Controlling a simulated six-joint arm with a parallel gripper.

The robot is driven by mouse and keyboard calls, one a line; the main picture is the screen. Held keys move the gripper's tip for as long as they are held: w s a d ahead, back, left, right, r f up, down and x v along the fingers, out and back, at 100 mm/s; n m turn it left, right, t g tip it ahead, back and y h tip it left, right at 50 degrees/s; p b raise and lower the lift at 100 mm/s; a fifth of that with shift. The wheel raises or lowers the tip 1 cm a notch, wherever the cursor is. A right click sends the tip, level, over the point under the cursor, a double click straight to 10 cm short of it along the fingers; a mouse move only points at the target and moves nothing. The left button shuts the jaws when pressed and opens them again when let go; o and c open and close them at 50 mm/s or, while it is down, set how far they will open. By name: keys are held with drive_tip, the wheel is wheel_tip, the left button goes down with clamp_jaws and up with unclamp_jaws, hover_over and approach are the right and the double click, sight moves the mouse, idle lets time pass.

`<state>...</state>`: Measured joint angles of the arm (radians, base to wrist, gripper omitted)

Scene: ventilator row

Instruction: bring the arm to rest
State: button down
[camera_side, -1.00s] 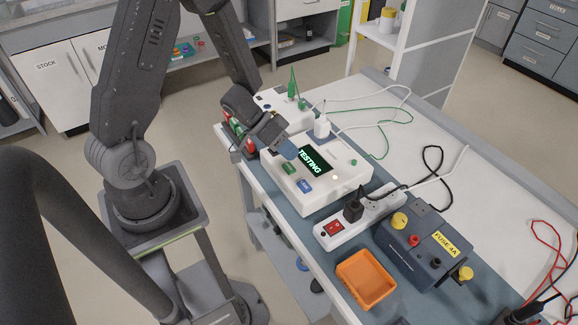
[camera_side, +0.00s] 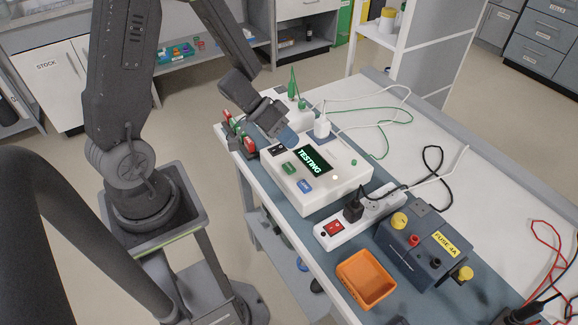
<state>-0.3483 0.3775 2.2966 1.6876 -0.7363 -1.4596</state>
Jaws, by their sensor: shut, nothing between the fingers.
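My gripper (camera_side: 284,133) is shut and empty, with blue fingertips close together. It hangs over the back left part of the white tester (camera_side: 334,190), near its rear edge. I cannot tell from this view how far above the case it is. The tester's screen (camera_side: 313,161) reads "TESTING" in green. A green button (camera_side: 289,168) and a blue button (camera_side: 305,186) sit on its front face and are uncovered. A black switch on the case now shows just below the fingertips.
A white power strip (camera_side: 350,222) with a red switch, a dark fuse box (camera_side: 425,245) with yellow knobs and an orange tray (camera_side: 366,279) stand to the right. Red-and-dark items (camera_side: 240,137) are close left of the gripper.

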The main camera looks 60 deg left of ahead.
drive_tip(key=shift+w+a+r, duration=0.1)
drive_tip(key=shift+w+r, duration=0.1)
drive_tip(key=shift+w, duration=0.05)
drive_tip(key=w+a+r+n+t+y, duration=0.1)
drive_tip(key=a+r+t+y, duration=0.1)
drive_tip(key=r+y, duration=0.35)
drive_tip(key=w+a+r+t+y, duration=0.1)
drive_tip(key=r+t+y, duration=0.15)
drive_tip(key=r, duration=0.55)
drive_tip(key=s+d+r+g, duration=0.2)
drive_tip(key=s+d+r, duration=0.1)
drive_tip(key=s, duration=0.4)
drive_tip(key=s+d+r+g+h, duration=0.1)
drive_tip(key=s+d+r+g, duration=0.2)
drive_tip(key=s+d, duration=0.2)
drive_tip(key=s, duration=0.3)
drive_tip(key=shift+s+d, duration=0.3)
